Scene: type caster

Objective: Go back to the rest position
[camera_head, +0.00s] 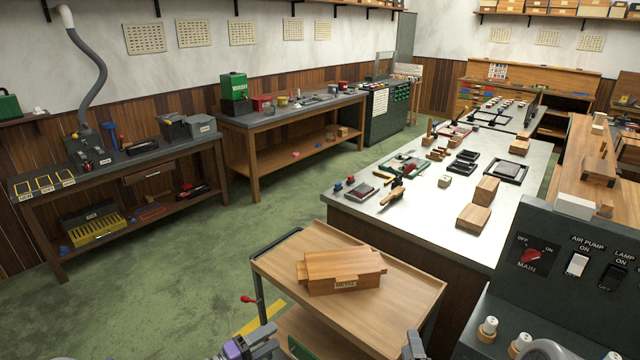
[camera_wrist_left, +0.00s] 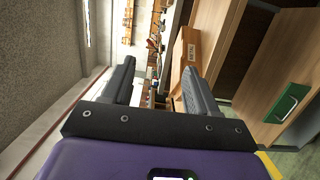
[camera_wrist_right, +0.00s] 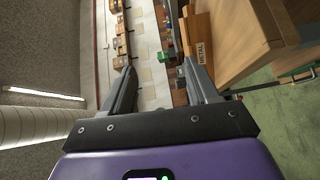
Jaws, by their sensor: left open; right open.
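A wooden box with a dark-lettered label (camera_head: 345,286) sits on the top of a wooden cart (camera_head: 412,290) in the head view. My left gripper (camera_wrist_left: 158,66) is open and empty; part of it shows at the bottom edge of the head view. The box (camera_wrist_left: 188,62) is beyond its fingers in the left wrist view, apart from them. My right gripper (camera_wrist_right: 160,66) is open and empty; only a tip shows at the bottom of the head view. The box, its label reading METAL, also shows beyond its right finger in the right wrist view (camera_wrist_right: 200,45).
A light-topped table (camera_head: 400,215) with tools and wood blocks (camera_head: 474,216) stands behind the cart. A dark switch panel (camera_head: 555,250) is close at right. Workbenches (camera_head: 120,165) line the left wall. Green floor (camera_head: 190,260) is open to the left.

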